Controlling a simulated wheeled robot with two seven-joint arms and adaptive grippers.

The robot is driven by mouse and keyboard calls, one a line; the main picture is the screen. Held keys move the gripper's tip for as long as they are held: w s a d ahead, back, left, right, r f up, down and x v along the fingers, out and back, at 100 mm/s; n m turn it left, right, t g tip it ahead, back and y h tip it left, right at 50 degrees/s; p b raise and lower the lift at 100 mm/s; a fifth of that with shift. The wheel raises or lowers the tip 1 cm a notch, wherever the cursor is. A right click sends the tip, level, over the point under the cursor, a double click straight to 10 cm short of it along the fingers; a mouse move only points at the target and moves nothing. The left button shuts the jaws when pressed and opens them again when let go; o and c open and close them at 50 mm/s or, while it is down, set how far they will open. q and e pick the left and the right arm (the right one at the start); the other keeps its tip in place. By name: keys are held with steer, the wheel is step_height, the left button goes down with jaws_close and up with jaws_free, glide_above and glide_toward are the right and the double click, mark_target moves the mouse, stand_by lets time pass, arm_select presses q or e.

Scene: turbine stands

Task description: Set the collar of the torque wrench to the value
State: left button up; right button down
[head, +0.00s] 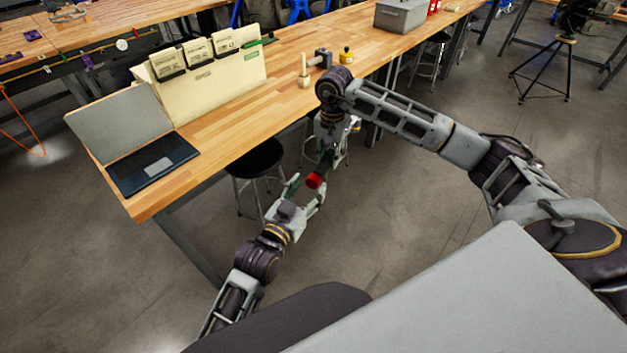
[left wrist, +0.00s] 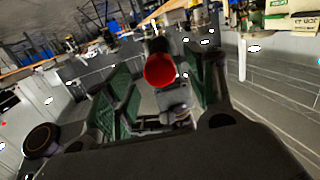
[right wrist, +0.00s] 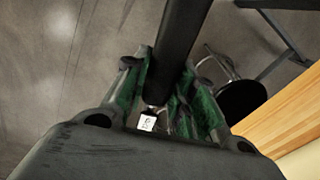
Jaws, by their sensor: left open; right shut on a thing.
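The torque wrench shows as a dark bar with a red end (head: 313,181), held in the air in front of the workbench. My right gripper (head: 326,150) is shut on its dark shaft, which runs between the green-padded fingers in the right wrist view (right wrist: 180,40). My left gripper (head: 306,188) is open by the red end. In the left wrist view, the red end (left wrist: 160,70) faces the camera between the spread fingers, and I see no finger touching it. A small white label (right wrist: 147,122) shows between the right fingers; its text is too small to read. No collar scale is legible.
The wooden workbench (head: 225,145) carries a laptop (head: 145,160), a cream file holder (head: 210,85), a small fixture (head: 305,78), a yellow item (head: 346,56) and a grey box (head: 400,14). A black stool (head: 257,158) stands below the bench edge.

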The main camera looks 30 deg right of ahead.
arm_select(q)
steer(key=shift+w+d, duration=0.3)
steer(key=shift+d, duration=0.1)
stand_by(0.4)
steer(key=c, duration=1.2)
steer(key=n, duration=0.4)
steer(key=shift+n, duration=0.4)
steer(key=n, duration=0.5)
